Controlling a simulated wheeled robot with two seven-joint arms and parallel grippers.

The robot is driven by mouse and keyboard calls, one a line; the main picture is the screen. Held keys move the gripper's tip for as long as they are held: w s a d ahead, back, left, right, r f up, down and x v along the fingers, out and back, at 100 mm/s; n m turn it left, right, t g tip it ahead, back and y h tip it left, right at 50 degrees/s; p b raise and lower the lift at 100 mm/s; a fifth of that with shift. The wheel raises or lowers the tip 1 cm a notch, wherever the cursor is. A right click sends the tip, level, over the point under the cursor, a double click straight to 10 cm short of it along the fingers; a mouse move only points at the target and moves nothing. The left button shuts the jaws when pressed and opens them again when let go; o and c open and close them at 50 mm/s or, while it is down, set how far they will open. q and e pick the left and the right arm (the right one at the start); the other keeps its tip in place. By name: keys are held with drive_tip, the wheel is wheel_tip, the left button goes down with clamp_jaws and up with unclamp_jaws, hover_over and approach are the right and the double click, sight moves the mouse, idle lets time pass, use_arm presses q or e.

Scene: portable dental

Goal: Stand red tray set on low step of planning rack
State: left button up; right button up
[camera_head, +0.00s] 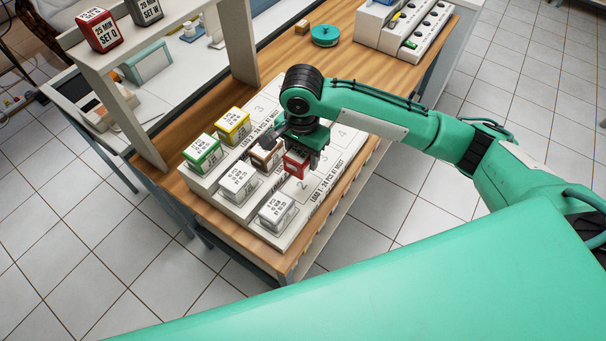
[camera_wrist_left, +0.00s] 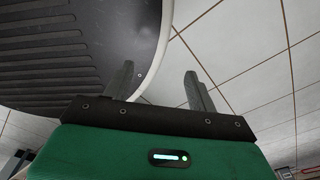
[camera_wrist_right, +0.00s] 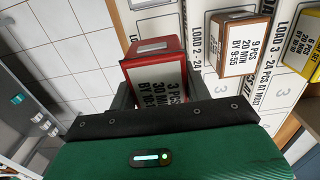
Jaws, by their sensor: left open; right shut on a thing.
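The red tray set (camera_head: 295,163), a small red box with a white label, is between the fingers of my right gripper (camera_head: 302,150). In the right wrist view the red tray set (camera_wrist_right: 157,72) sits between the fingers, its label facing the camera. The white stepped planning rack (camera_head: 345,137) lies on the wooden bench. The red set is over the low step, close to the space marked 2; I cannot tell whether it touches the step. My left gripper (camera_wrist_left: 160,85) is open and empty in the left wrist view, and outside the head view.
On the rack stand a green box (camera_head: 201,153), a yellow box (camera_head: 233,126), a brown box (camera_head: 266,154), a grey-white box (camera_head: 239,181) and a white box (camera_head: 277,211). A shelf above holds another red box (camera_head: 100,31). A teal round container (camera_head: 325,36) stands farther back.

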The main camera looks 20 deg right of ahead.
sight(303, 186)
wheel_tip(303, 186, down, 10)
drive_tip(key=shift+r+p, duration=0.25)
drive_tip(key=shift+p, duration=0.05)
drive_tip(key=o, duration=0.8)
drive_tip(key=shift+f, duration=0.15)
wheel_tip(303, 186, up, 12)
drive_tip(key=shift+r+b, duration=0.15)
drive_tip(key=shift+b, duration=0.5)
